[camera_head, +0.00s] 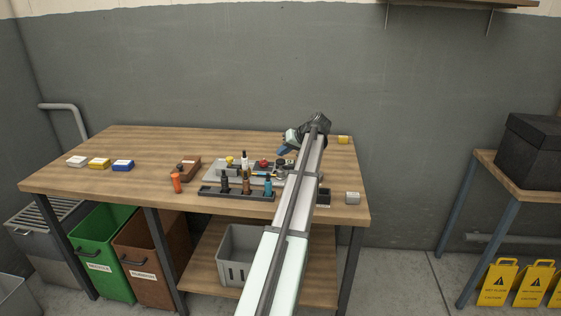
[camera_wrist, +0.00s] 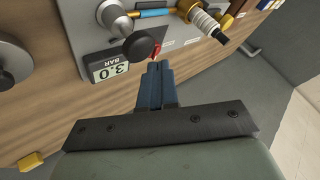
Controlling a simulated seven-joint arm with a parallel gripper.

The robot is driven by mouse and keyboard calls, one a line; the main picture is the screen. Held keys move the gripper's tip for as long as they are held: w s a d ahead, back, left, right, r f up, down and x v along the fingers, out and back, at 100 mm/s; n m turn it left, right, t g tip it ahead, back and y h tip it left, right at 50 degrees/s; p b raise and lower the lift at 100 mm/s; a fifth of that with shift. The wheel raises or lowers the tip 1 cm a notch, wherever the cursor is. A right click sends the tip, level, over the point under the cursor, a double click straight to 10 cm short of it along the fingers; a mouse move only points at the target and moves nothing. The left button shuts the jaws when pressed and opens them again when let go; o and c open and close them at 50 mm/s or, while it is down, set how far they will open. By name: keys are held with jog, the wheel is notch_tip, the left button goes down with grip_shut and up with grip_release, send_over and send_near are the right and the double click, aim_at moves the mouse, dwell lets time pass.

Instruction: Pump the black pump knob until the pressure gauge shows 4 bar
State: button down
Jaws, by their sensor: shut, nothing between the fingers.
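The black pump knob (camera_wrist: 139,45) is a round dark knob on a grey panel (camera_wrist: 90,64). The pressure gauge (camera_wrist: 108,69) is a digital display beside it and reads 3.0 BAR. My gripper (camera_wrist: 159,66) is shut, with its blue fingertips together and nothing between them. In the wrist view the fingertips are just to the lower right of the knob; I cannot tell whether they touch it. In the head view my gripper (camera_head: 284,150) is above the right end of the panel on the workbench, and my arm covers part of that end.
Next to the knob are a red part (camera_wrist: 158,49), a blue tube (camera_wrist: 154,13) and a white-and-black fitting (camera_wrist: 207,20). A rack (camera_head: 210,191) of bottles stands before the panel. Several small boxes lie on the left of the workbench (camera_head: 135,193), which has clear room.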

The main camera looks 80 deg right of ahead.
aim_at(283, 160)
jog(key=shift+r, duration=0.15)
jog(key=shift+r, duration=2.4)
dwell(1.6)
notch_tip(283, 160, up, 4)
jog(key=shift+f, duration=0.1)
jog(key=shift+f, duration=0.1)
dwell(0.4)
jog(key=shift+f, duration=4.3)
